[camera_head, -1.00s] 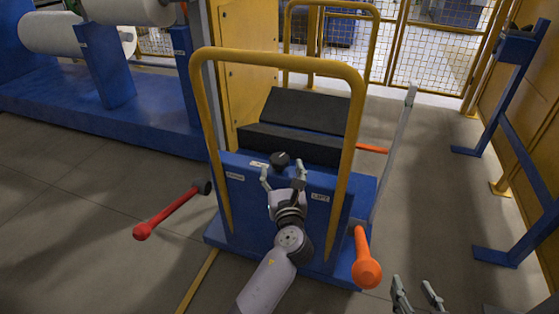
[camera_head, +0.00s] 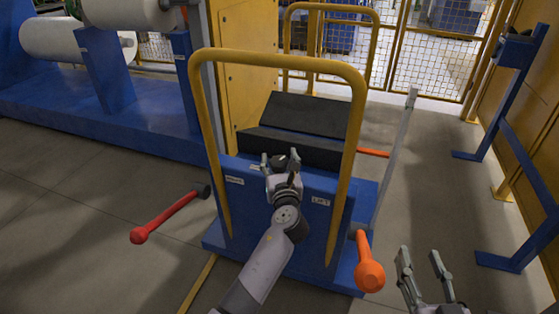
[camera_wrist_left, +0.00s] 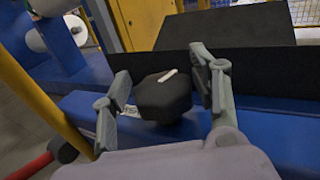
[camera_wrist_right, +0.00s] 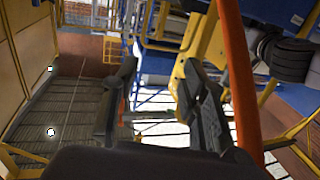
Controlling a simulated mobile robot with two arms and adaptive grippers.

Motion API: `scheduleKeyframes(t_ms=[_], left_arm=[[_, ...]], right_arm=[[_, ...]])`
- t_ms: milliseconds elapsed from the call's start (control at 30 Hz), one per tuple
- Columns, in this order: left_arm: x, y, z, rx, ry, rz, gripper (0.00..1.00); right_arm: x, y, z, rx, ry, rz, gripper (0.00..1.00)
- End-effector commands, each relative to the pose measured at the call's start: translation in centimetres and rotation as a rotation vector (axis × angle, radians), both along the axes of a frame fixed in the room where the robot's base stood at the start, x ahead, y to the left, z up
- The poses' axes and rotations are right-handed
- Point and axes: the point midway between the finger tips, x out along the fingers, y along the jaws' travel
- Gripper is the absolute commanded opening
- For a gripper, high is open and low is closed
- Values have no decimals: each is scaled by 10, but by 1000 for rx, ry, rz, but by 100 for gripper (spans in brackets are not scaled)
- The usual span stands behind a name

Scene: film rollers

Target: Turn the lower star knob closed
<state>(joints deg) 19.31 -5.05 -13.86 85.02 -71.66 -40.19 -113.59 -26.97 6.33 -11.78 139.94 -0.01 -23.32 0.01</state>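The black star knob (camera_wrist_left: 165,96), with a white mark on top, sits on the blue cart front (camera_head: 314,185). It also shows in the head view (camera_head: 279,162), partly covered by my gripper. My left gripper (camera_head: 280,172) is at the knob. In the left wrist view its two fingers (camera_wrist_left: 160,98) stand apart on either side of the knob; a gap shows on the left, and contact on the right is unclear. My right gripper (camera_head: 421,262) is open and empty at the lower right, away from the cart. Its spread fingers also show in the right wrist view (camera_wrist_right: 157,95).
A yellow hoop handle (camera_head: 275,58) frames the cart front. A red lever (camera_head: 166,217) sticks out left and an orange lever (camera_head: 368,262) right. A thin grey rod (camera_head: 395,150) rises beside the cart. A blue stand (camera_head: 505,150) is at right.

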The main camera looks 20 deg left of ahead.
Motion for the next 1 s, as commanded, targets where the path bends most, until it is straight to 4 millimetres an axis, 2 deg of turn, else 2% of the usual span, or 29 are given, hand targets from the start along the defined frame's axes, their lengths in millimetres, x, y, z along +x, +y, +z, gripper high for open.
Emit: scheduleKeyframes(t_ms=[67,533,733,1000], left_arm=[[0,0,0,0,0,0,48],[0,0,0,0,0,0,16],[0,0,0,0,0,-5,16],[0,1,3,1,0,-52,16]], right_arm=[[0,0,0,0,0,0,40],[0,0,0,0,1,0,40],[0,0,-1,-3,14,0,40],[-12,-11,-45,-63,253,-17,40]])
